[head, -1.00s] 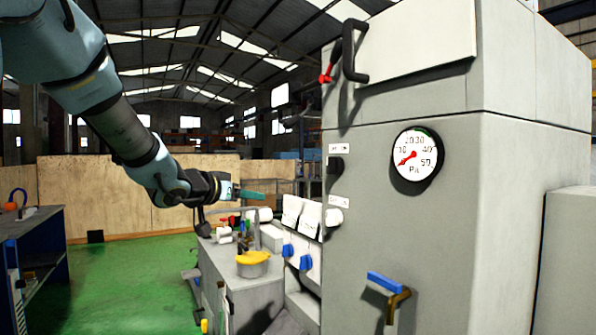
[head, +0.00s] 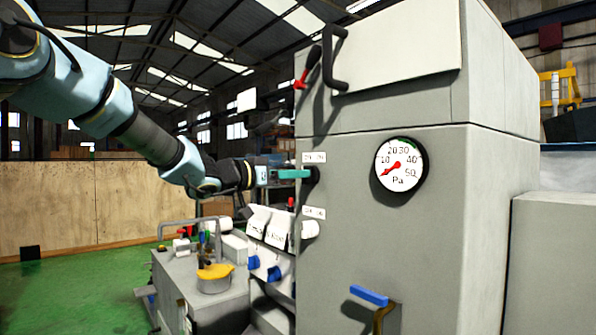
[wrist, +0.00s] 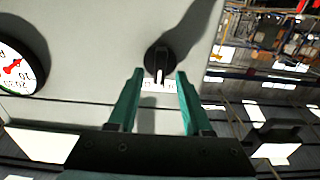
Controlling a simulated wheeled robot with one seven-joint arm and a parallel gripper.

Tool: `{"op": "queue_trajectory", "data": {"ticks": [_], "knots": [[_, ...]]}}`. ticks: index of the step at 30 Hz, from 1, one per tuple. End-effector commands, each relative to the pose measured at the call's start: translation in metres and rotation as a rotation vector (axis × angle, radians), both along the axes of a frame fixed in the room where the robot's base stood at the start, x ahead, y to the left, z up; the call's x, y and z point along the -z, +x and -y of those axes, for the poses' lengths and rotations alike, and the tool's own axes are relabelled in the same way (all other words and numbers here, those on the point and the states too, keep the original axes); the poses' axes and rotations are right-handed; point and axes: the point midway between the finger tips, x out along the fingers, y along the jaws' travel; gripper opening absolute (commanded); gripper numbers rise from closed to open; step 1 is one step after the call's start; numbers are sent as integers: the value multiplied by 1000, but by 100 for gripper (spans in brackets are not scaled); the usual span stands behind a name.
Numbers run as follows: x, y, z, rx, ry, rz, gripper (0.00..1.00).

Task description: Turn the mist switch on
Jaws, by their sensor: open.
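A black rotary switch (wrist: 157,58) with a pale pointer sits on the grey cabinet face in the wrist view, a small white label beside it. I cannot read the label, so I cannot tell whether this is the mist switch. My gripper (wrist: 159,73) is open, with its two green fingers on either side of the switch and the tips close to it. I cannot tell whether they touch it. In the head view my gripper (head: 306,174) reaches the upper switch (head: 315,175), which it partly hides. A pale knob (head: 310,229) sits below, under another label.
A round pressure gauge (head: 401,165) is on the cabinet's front. A blue-handled lever (head: 369,296) sticks out below it, and a red-tipped lever (head: 306,72) and black handle (head: 334,60) above. Blue knobs (head: 274,273) and a yellow-topped pot (head: 214,277) are lower left.

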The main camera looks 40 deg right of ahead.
Motion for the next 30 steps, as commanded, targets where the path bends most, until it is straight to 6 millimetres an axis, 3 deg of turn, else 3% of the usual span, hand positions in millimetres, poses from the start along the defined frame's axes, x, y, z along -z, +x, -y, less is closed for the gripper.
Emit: {"op": "queue_trajectory", "data": {"ticks": [6, 14, 27, 30], "knots": [[0, -1, 16, 0, 1, 1, 50], [0, -1, 17, -1, 1, 1, 50], [0, -1, 16, -1, 1, 1, 2], [0, -1, 16, -1, 1, 1, 0]]}}
